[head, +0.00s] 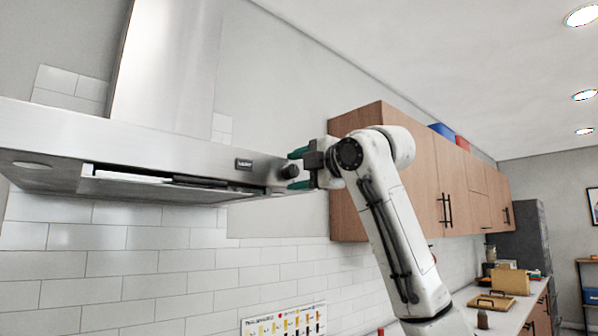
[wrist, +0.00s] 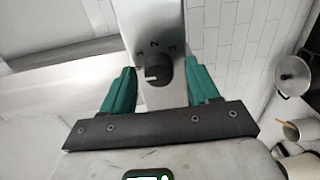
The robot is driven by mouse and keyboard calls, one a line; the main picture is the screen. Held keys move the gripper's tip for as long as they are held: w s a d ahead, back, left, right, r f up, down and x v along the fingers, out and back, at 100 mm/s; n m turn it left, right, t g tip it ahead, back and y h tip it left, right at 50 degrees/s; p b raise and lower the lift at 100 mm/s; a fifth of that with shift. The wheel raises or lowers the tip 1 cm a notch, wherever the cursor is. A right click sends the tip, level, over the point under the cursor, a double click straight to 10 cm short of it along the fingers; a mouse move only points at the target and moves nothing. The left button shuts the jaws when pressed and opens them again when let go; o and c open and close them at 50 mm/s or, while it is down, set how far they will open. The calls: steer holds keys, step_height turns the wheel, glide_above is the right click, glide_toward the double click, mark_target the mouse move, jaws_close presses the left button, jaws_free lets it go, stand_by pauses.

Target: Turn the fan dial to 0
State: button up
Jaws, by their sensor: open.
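The fan dial (head: 287,172) is a dark round knob on the right end of the steel range hood (head: 150,143). In the wrist view the dial (wrist: 163,73) shows a white mark pointing left, below the printed 1. The printed 2 and 3 sit above it; I cannot make out a 0. My gripper (head: 296,169) is at the dial, its green fingers apart, one above and one below. In the wrist view the gripper (wrist: 160,76) has a finger on each side of the dial. I cannot tell whether either finger touches it.
Wooden wall cabinets (head: 405,175) hang right of the hood, behind my arm. White tiles (head: 120,265) cover the wall below the hood. A counter (head: 510,310) with boards and containers runs back at right. In the wrist view, a pot (wrist: 293,75) lies at the right.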

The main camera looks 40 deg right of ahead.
steer(key=s+b, duration=0.2)
steer(key=s, duration=0.9)
steer(key=shift+b, duration=0.35)
steer(key=shift+w, duration=0.1)
